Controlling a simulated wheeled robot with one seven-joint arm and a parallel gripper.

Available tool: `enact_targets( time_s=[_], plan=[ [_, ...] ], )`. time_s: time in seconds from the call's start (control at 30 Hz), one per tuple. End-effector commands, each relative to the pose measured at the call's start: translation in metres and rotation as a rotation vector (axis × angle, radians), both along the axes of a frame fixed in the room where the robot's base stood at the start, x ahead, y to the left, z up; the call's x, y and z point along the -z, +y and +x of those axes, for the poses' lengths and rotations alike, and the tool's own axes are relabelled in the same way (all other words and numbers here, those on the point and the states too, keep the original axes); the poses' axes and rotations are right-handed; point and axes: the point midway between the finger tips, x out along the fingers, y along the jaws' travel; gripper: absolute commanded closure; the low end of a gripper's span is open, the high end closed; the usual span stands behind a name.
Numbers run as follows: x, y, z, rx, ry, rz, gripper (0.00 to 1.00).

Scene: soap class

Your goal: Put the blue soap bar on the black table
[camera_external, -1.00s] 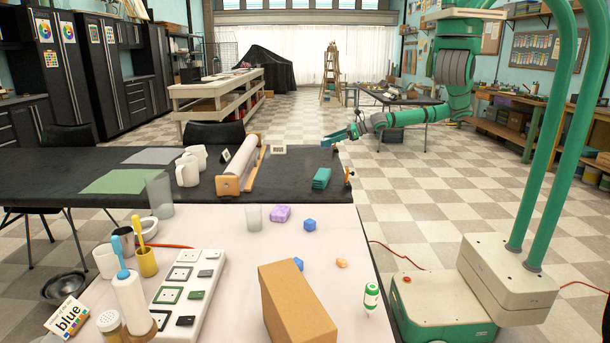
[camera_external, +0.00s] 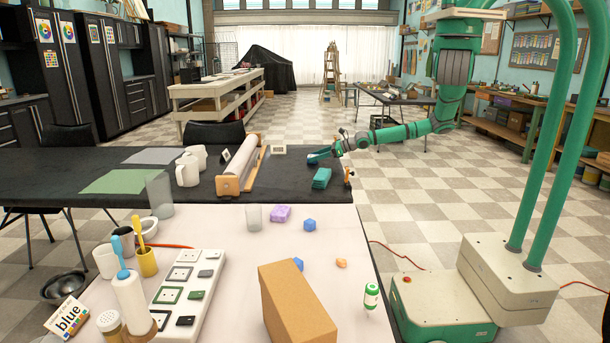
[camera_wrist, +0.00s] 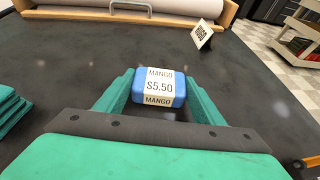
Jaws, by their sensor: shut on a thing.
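My gripper (camera_external: 314,157) is over the back right part of the black table (camera_external: 75,168). In the wrist view my gripper (camera_wrist: 157,98) is shut on a blue soap bar (camera_wrist: 179,88) with a white "MANGO $5.50" label. The bar sits between the two green fingers, with the dark tabletop (camera_wrist: 70,65) beyond it. In the external view the bar is too small to make out clearly. I cannot tell whether it touches the table.
Folded teal cloths (camera_external: 321,178) lie close to my gripper. A paper roll (camera_external: 240,168) on a wooden holder and a small sign (camera_external: 279,149) stand nearby. The white table (camera_external: 230,235) in front holds a purple bar (camera_external: 280,214), blue pieces (camera_external: 310,225) and a cardboard box (camera_external: 295,305).

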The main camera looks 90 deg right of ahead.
Motion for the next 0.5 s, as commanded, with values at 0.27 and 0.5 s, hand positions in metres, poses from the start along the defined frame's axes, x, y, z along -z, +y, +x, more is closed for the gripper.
enact_targets(
  time_s=[0.27,0.5],
  plan=[
    [0.0008,-0.0002,-0.0001,0.0,0.0,0.0,0.63],
    [0.0021,-0.0003,-0.0003,0.001,0.0,0.0,0.19]
  ],
)
